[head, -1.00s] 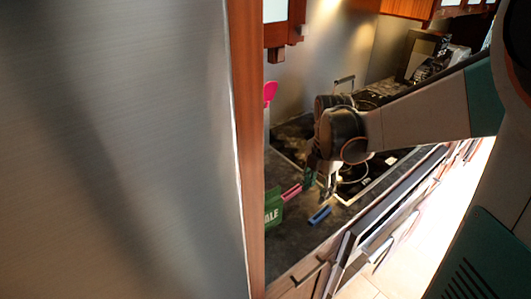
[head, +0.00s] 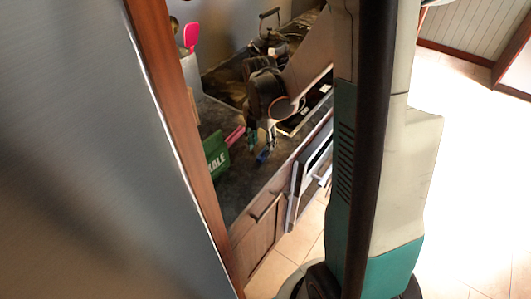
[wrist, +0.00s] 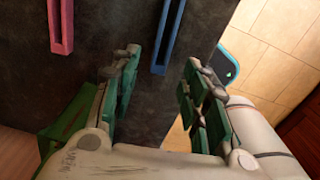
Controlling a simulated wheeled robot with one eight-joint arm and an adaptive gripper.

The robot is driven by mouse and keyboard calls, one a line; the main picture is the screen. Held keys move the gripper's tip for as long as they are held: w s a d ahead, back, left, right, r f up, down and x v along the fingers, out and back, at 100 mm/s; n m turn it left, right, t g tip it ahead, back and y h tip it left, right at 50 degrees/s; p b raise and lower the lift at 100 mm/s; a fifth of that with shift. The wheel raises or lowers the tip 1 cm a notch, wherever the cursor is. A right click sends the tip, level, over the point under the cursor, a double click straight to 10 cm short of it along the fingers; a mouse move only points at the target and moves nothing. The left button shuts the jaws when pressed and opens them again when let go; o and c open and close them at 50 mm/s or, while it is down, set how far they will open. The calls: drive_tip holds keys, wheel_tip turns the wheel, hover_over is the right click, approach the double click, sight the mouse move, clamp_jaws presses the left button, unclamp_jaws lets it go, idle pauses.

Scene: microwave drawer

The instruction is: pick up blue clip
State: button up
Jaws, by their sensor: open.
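The blue clip (head: 263,156) lies on the dark counter near its front edge. In the wrist view the blue clip (wrist: 168,38) is a long slotted bar, its near end just ahead of and between the fingertips. My gripper (head: 262,138) points down over the counter and partly hides the clip in the head view. In the wrist view my gripper (wrist: 161,66) is open, with green-padded fingers spread apart and nothing between the pads. I cannot tell its exact height above the clip.
A pink clip (wrist: 61,25) lies left of the blue one, also seen in the head view (head: 236,135). A green bag (head: 216,158) stands beside it. A stove, drawer fronts (head: 265,222) and a tall steel panel (head: 85,180) surround the counter.

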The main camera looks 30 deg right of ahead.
sight(262, 151)
drive_tip(key=f, duration=0.2)
drive_tip(key=f+b, duration=0.1)
drive_tip(key=f, duration=0.1)
drive_tip(key=shift+w+d+f, duration=0.1)
drive_tip(key=shift+d+f, duration=0.1)
drive_tip(key=shift+f, duration=0.05)
drive_tip(key=c, duration=0.8)
drive_tip(key=shift+r, duration=0.15)
wheel_tip(262, 151, up, 20)
drive_tip(key=p, duration=0.5)
